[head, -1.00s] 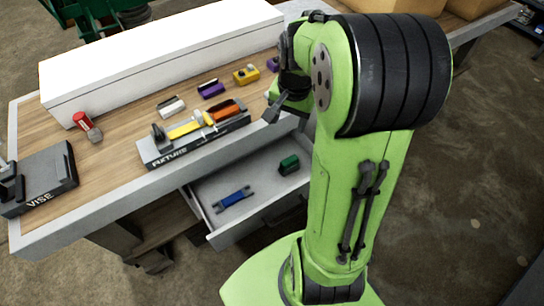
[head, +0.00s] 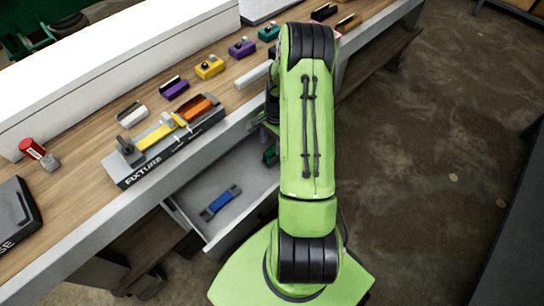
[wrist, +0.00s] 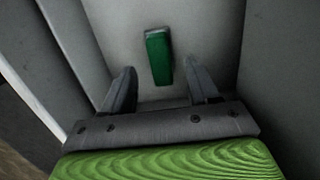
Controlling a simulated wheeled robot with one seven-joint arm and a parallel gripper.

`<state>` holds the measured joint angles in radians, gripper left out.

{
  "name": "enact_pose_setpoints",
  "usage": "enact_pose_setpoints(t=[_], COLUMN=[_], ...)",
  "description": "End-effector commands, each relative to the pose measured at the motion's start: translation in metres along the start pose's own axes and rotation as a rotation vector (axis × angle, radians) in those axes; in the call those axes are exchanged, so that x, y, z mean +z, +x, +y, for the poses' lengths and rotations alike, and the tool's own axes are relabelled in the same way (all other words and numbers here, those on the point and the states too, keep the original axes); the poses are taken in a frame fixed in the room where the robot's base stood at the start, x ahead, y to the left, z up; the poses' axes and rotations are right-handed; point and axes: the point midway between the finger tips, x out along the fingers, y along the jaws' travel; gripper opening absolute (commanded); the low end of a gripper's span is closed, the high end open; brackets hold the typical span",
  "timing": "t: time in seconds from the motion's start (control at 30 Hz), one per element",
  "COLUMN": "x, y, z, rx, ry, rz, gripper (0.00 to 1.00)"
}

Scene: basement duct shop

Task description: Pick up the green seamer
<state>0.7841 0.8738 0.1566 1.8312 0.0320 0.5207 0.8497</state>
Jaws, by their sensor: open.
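The green seamer (wrist: 158,57) lies on the grey floor of the open drawer (head: 262,187). In the head view only part of the green seamer (head: 270,153) shows beside my arm, which hides the rest. My gripper (wrist: 158,68) is open and empty, with one finger on each side of the seamer's near part as seen from the wrist. The gap in height between fingers and seamer is hard to tell.
A blue tool (head: 221,201) lies in the same drawer, to the left. Drawer walls stand around the gripper. The bench (head: 75,206) above holds a fixture (head: 168,144) with yellow and orange pieces, a red-capped item (head: 36,152), and several coloured tools, including a teal one (head: 268,33).

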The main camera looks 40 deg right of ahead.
Motion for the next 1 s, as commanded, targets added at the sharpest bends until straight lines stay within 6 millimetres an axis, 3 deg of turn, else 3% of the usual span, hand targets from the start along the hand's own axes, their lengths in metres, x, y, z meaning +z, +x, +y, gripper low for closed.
enact_pose_setpoints(t=[0.23, 0.47, 0.87, 1.0], x=[-0.005, -0.005, -0.005, -0.005], y=[0.045, 0.049, 0.048, 0.048], z=[0.001, 0.000, 0.000, 0.000], rx=[0.003, 0.000, 0.000, 0.000], ry=[0.000, -0.001, 0.000, -0.001], rz=[-0.002, 0.000, 0.000, 0.000], gripper=[0.60, 0.60, 0.00, 0.00])
